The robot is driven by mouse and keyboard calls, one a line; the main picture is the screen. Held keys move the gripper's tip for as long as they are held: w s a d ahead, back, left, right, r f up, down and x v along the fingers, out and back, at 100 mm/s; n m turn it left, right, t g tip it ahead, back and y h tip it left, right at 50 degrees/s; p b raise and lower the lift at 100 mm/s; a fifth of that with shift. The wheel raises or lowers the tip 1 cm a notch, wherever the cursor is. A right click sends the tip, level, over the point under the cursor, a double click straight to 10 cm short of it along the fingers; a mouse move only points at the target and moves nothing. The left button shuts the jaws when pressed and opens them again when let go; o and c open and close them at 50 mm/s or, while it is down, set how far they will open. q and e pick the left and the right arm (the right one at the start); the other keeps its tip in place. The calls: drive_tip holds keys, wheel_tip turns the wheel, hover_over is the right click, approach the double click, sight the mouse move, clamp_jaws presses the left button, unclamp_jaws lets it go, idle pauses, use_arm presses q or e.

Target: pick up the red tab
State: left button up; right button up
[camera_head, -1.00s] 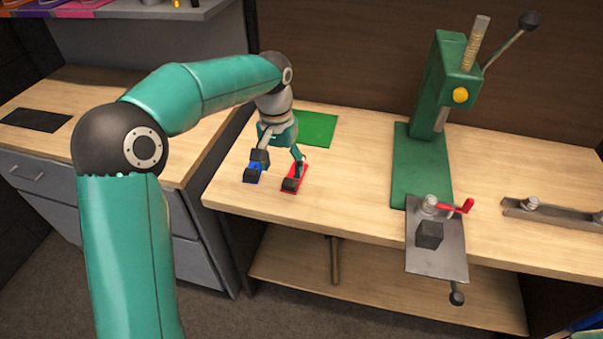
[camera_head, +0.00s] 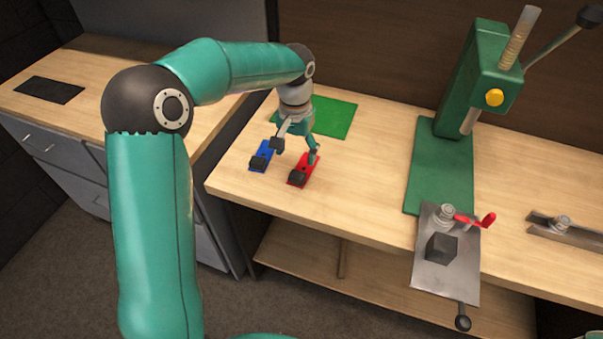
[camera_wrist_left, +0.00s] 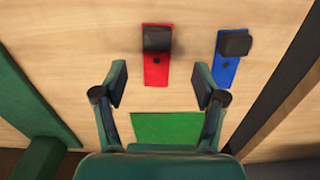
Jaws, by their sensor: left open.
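The red tab (camera_head: 306,166) is a flat red strip with a black block at its near end, lying on the wooden bench. In the left wrist view the red tab (camera_wrist_left: 157,75) lies ahead, roughly centred between the fingers. My left gripper (camera_head: 295,152) is open and empty above the bench near the red tab. Contact cannot be told. My right gripper is out of view.
A blue tab (camera_head: 267,151) with a black block lies left of the red one. A green mat (camera_head: 335,117) lies behind. A green press (camera_head: 483,75) with a lever stands right, with a metal plate (camera_head: 429,284) in front. The bench between is clear.

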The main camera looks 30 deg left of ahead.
sight(298, 174)
use_arm(q)
drive_tip(key=shift+d+f+p, duration=0.2)
drive_tip(key=shift+f+p, duration=0.15)
drive_tip(key=shift+f, duration=3.25)
drive_tip(key=c, duration=1.2)
